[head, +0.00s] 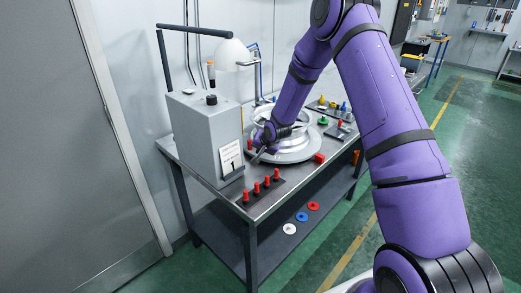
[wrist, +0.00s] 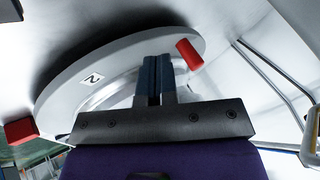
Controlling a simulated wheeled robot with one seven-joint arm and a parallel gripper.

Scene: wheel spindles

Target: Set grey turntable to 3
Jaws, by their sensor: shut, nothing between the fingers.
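The grey turntable (head: 292,157) lies on the bench with a silver wheel rim (head: 296,118) on it. A red block (head: 319,157) sits at its front right edge. In the wrist view the turntable (wrist: 60,100) bears a white label with a 2 (wrist: 92,78); one red block (wrist: 189,54) is close right of my fingertips, another (wrist: 20,131) at the far left. My gripper (head: 256,156) is at the turntable's left front side in the head view. Its fingers (wrist: 157,65) are shut and empty; I cannot tell whether they touch the turntable or block.
A grey box (head: 205,135) with a card reading 1 (head: 231,158) stands left of my gripper. Several red pegs (head: 262,187) stand along the bench's front left. Coloured parts (head: 325,103) lie behind right. A white lamp (head: 233,54) hangs above. Coloured discs (head: 302,216) lie on the lower shelf.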

